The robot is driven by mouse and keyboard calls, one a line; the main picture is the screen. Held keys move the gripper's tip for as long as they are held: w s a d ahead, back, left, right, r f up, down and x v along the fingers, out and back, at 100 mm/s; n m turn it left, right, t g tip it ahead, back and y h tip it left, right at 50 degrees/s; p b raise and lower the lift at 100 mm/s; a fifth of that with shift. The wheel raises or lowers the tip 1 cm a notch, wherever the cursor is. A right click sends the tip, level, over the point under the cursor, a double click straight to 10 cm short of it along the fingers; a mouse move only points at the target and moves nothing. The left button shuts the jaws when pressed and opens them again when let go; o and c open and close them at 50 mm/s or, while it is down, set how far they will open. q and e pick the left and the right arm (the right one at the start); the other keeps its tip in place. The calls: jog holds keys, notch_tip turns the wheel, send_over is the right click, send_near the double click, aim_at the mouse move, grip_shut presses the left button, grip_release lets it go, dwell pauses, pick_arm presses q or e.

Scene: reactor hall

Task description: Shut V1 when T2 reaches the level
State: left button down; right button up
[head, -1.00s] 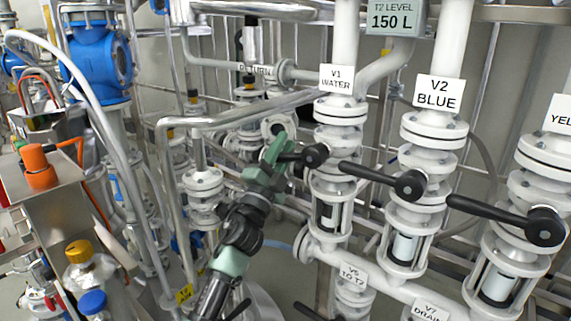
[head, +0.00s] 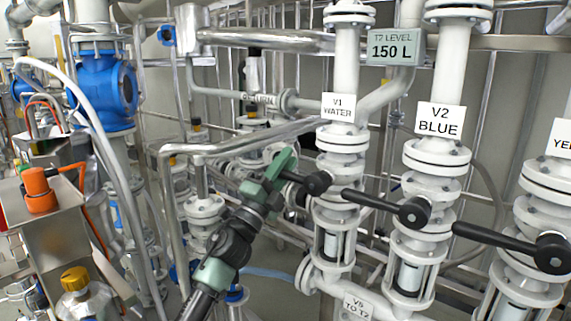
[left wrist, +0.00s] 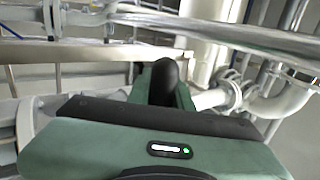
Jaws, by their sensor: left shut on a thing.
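The V1 valve (head: 340,140) is a white flanged pipe stack labelled "V1 WATER". Its black lever (head: 300,179) points left from the round black hub, nearly level and rising slightly to its far end. My left gripper (head: 279,174), with green fingers, is shut on the end of this lever. In the left wrist view, the dark rounded lever end (left wrist: 165,82) stands between the green fingers. The T2 level display (head: 392,48) reads 150 L. The tank T2 itself cannot be made out. My right gripper is not in view.
V2 (head: 437,155), labelled "BLUE", stands right of V1, its lever (head: 375,203) reaching left close to V1's stack. A further valve with a black lever (head: 495,238) is at the right edge.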

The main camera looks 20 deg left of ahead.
pick_arm(q)
jog(key=c, duration=1.3)
grip_release()
jog(key=shift+r, duration=0.3)
jog(key=shift+f, duration=0.15)
jog(key=b+v, duration=0.1)
jog(key=v, duration=0.6)
jog(key=shift+s+a+f+b, duration=0.15)
jog(key=shift+s+f+b, duration=0.1)
jog(key=shift+s+b, duration=0.1)
